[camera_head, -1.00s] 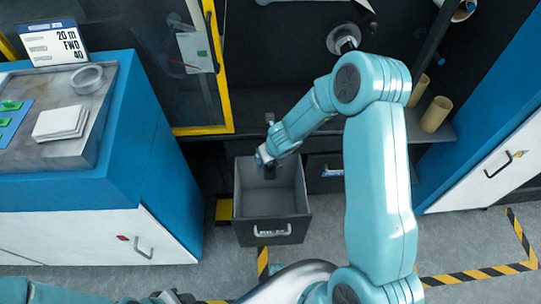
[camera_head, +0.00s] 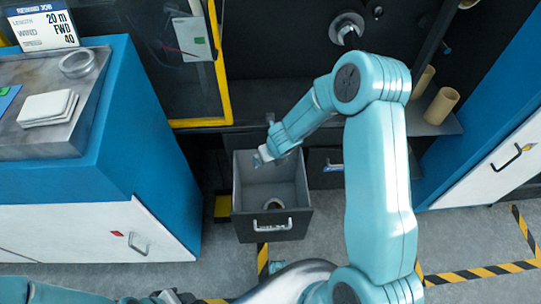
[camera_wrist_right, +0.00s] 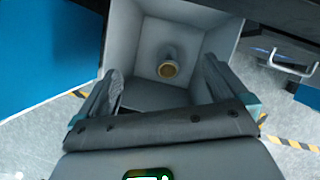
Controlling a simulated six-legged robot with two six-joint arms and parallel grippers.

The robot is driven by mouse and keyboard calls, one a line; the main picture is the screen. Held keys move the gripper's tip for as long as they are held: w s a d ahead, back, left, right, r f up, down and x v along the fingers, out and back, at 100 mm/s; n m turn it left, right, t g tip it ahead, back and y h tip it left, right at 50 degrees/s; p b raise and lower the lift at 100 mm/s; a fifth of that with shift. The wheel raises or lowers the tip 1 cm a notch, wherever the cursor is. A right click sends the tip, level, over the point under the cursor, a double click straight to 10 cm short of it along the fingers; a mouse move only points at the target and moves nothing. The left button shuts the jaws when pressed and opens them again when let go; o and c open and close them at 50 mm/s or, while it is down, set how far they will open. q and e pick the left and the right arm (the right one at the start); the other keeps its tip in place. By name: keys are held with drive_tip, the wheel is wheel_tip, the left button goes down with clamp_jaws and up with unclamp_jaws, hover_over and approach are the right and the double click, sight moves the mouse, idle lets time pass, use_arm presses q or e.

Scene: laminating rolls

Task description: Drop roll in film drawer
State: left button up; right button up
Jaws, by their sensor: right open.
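The film drawer (camera_head: 242,225) is pulled open below the dark machine, a grey box with a handle on its front. A small roll (camera_head: 273,202) lies inside on the drawer floor near the front. In the right wrist view the roll (camera_wrist_right: 168,69) shows a tan round end, between and beyond my fingers. My right gripper (camera_head: 262,156) is open and empty at the back of the drawer's opening, above and apart from the roll. Part of my left arm and gripper (camera_head: 168,297) shows at the bottom edge; its fingers are not clear.
A blue cabinet with a metal top (camera_head: 92,127) stands left, holding a silver ring (camera_head: 77,63), white cards (camera_head: 47,108) and a job sign (camera_head: 43,27). A second drawer (camera_head: 325,167) is beside the open one. Tan tubes (camera_head: 442,106) stand on a shelf at right.

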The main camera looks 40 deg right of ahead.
drive_tip(key=p+v, duration=0.7)
drive_tip(key=v, duration=0.9)
drive_tip(key=shift+r, duration=0.1)
